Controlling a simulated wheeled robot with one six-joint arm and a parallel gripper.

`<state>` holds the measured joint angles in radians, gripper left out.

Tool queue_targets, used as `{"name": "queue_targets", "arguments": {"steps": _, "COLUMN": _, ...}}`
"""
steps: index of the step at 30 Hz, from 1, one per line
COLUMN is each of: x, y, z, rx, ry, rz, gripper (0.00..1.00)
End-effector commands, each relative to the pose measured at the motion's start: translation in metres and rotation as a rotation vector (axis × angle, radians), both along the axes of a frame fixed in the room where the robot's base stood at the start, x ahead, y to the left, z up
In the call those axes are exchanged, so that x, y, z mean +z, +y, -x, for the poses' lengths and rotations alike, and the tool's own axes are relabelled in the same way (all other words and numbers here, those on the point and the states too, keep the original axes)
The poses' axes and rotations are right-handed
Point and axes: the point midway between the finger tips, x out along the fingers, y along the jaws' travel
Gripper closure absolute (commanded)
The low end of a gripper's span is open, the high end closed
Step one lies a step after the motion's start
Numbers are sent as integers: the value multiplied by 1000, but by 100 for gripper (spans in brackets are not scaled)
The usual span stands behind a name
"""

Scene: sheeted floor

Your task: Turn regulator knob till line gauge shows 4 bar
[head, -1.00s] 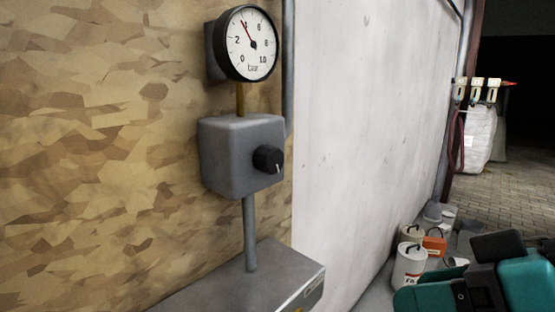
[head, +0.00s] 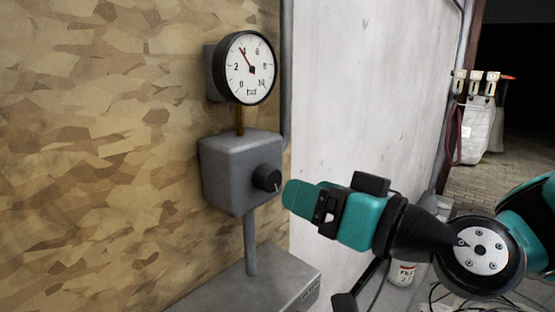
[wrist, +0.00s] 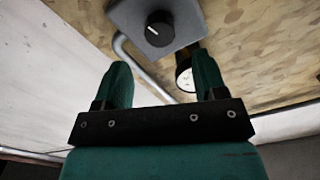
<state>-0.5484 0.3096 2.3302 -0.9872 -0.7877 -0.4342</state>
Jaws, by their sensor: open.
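The round white line gauge (head: 249,68) has a black rim and a bar scale. Its needle points up and left, at about the 4 mark. Below it, the black regulator knob (head: 267,178) with a pale pointer line sits on the grey regulator box (head: 228,172). My gripper (head: 288,194) is just right of the knob, apart from it. In the wrist view my gripper (wrist: 162,68) is open and empty, with the knob (wrist: 158,29) ahead between and beyond the fingers. The gauge (wrist: 185,76) shows there partly hidden behind the right finger.
A grey pipe (head: 250,240) runs from the box down to a grey metal cabinet (head: 250,285). The chipboard wall (head: 100,150) and white wall panel (head: 360,90) stand close behind. A white can (head: 402,272) stands on the floor beneath my arm.

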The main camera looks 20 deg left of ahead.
Motion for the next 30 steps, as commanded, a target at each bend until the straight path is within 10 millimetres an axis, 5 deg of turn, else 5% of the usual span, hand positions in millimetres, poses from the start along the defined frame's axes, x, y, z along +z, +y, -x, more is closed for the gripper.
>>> {"name": "queue_targets", "arguments": {"steps": 9, "x": 3, "y": 52, "z": -21, "rx": 2, "ry": 0, "rz": 0, "gripper": 35}}
{"name": "queue_targets", "arguments": {"steps": 22, "x": -1, "y": 62, "z": -25, "rx": 0, "ry": 0, "rz": 0, "gripper": 35}}
{"name": "queue_targets", "arguments": {"steps": 28, "x": 0, "y": 62, "z": -25, "rx": 0, "ry": 0, "rz": 0, "gripper": 79}}
{"name": "queue_targets", "arguments": {"steps": 30, "x": 0, "y": 61, "z": -25, "rx": 0, "ry": 0, "rz": 0, "gripper": 84}}
